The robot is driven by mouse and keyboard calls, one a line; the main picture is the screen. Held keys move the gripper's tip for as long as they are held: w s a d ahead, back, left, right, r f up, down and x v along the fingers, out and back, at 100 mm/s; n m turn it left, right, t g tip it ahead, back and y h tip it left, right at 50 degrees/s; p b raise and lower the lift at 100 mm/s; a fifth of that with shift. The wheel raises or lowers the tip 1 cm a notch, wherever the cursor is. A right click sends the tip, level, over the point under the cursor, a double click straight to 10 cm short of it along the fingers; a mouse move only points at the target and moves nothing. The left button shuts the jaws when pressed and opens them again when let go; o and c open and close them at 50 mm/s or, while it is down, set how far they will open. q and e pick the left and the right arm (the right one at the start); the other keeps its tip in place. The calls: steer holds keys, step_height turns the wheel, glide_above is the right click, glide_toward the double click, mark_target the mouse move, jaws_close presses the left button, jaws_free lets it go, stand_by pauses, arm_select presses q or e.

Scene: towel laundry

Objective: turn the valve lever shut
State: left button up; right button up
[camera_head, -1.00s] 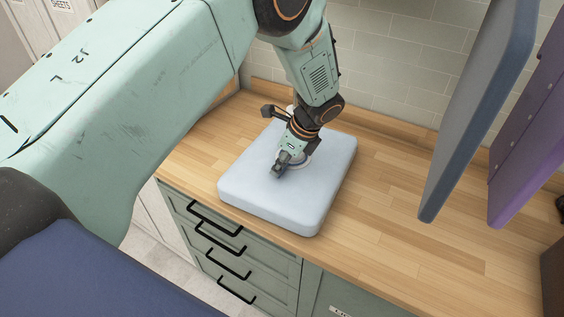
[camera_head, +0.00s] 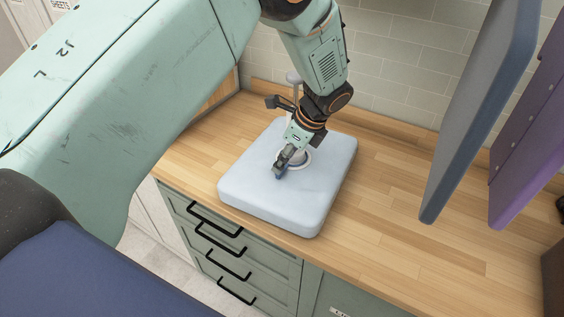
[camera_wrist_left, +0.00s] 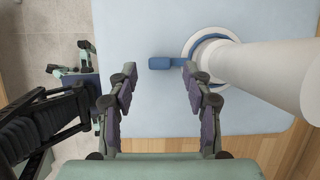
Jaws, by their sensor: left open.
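The blue valve lever (camera_wrist_left: 172,62) sticks out to the left from a blue ring at the foot of a white pipe (camera_wrist_left: 262,75) in the left wrist view. It lies in the gap between the two fingers of my left gripper (camera_wrist_left: 161,84), near the right finger; I cannot tell whether it touches. The left gripper is open. In the head view the left gripper (camera_head: 281,166) points down beside the pipe's foot, and the pipe's top (camera_head: 293,77) shows behind my wrist. The lever is mostly hidden there. My right gripper is not in view.
The valve stands on a pale blue slab (camera_head: 300,210) on a wooden counter (camera_head: 390,220). A tiled wall is behind. Grey-blue (camera_head: 475,120) and purple (camera_head: 530,130) panels hang at the right. Green drawers (camera_head: 235,245) are below the counter. The counter right of the slab is clear.

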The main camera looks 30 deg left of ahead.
arm_select(q)
steer(key=v, duration=0.9)
steer(key=shift+s+d, duration=0.1)
